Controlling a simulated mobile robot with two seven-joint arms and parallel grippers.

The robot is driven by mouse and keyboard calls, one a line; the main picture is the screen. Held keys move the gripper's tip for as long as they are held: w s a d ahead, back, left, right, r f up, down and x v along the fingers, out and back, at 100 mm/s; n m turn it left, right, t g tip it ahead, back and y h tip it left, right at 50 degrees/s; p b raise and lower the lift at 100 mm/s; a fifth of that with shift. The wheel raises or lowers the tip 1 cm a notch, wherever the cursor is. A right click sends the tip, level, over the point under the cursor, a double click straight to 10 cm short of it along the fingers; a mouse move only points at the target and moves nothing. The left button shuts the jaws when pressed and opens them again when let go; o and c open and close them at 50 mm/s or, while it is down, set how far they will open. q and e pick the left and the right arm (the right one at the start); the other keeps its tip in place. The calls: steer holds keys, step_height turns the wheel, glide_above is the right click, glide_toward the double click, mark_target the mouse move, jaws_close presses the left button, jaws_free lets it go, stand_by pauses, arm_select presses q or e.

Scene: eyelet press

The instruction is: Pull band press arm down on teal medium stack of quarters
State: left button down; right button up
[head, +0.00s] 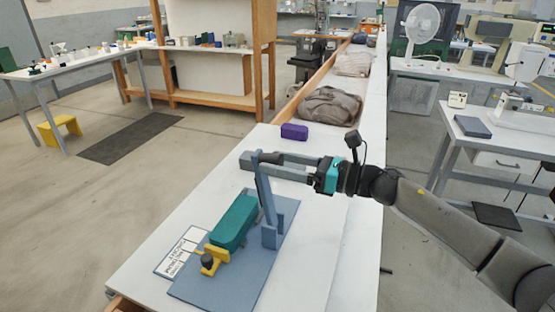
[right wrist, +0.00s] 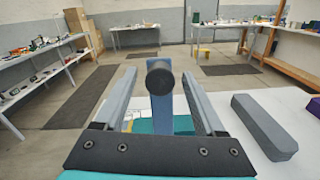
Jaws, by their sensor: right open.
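The press stands on a blue-grey base plate (head: 285,214) on the white table. Its arm (head: 266,195) is raised, rising from a short post (head: 271,236); it also shows upright in the right wrist view (right wrist: 182,124). A dark round-ended handle (right wrist: 160,80) sticks out from its top towards my right wrist camera. The teal stack (head: 235,222) lies on the plate beside the post, with the arm off it. My right gripper (head: 268,163) is open at the arm's top, one finger each side of the handle, with gaps showing. My left gripper is out of view.
A yellow clamp with a dark knob (head: 210,262) sits at the plate's near end, beside a printed card (head: 181,252). A purple block (head: 294,131) lies behind the gripper. A grey bar (right wrist: 262,125) lies right of the fingers in the wrist view.

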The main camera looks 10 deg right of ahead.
steer(key=shift+w+a, duration=0.15)
steer(key=shift+a, duration=0.05)
steer(key=shift+c, duration=0.4)
jaws_close()
stand_by(1.0)
